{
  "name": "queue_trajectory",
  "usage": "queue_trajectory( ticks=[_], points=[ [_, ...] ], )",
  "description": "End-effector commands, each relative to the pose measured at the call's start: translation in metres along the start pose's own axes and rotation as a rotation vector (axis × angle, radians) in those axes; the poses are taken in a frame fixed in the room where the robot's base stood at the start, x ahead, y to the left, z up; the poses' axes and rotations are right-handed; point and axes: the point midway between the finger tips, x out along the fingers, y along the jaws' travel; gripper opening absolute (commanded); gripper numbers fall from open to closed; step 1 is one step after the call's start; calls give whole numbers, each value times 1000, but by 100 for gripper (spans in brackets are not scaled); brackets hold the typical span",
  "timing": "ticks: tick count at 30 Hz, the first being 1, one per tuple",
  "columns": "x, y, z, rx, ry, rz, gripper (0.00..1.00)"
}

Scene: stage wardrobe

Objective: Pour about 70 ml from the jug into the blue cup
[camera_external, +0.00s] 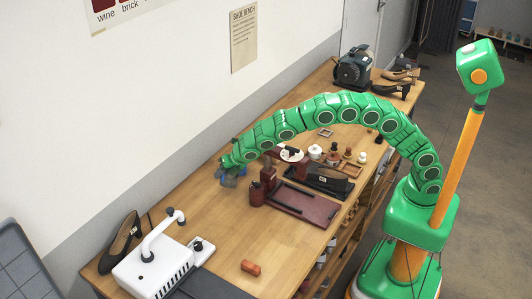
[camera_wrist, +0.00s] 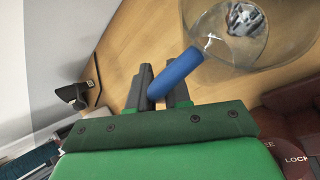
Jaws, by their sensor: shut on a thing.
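The jug (camera_wrist: 215,65) is a clear vessel with a blue handle (camera_wrist: 178,75). My gripper (camera_wrist: 162,88) is shut on this handle in the wrist view; the jug extends to the upper right. A grey and white shape (camera_wrist: 245,20) shows through or inside the jug; I cannot tell what it is. The jug's liquid level is unclear. In the external view my gripper (camera_external: 225,163) is over the far left side of the bench, beside small bluish shapes (camera_external: 230,179). I cannot tell there which is jug and which is cup. No blue cup is clearly visible in the wrist view.
Dark red bottles (camera_external: 257,192) and a dark red tray (camera_external: 300,203) stand right of my gripper. Bare wood (camera_external: 218,222) lies between.

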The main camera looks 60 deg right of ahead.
Motion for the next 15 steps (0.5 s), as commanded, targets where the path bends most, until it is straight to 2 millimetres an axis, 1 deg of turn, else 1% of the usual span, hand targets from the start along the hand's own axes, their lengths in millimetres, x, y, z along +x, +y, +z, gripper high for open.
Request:
queue_trajectory(
  ticks=[8,15],
  points=[
    [6,2,-8,-40,-36,-37,0],
    [8,1,-9,-48,-45,-47,0]
  ],
)
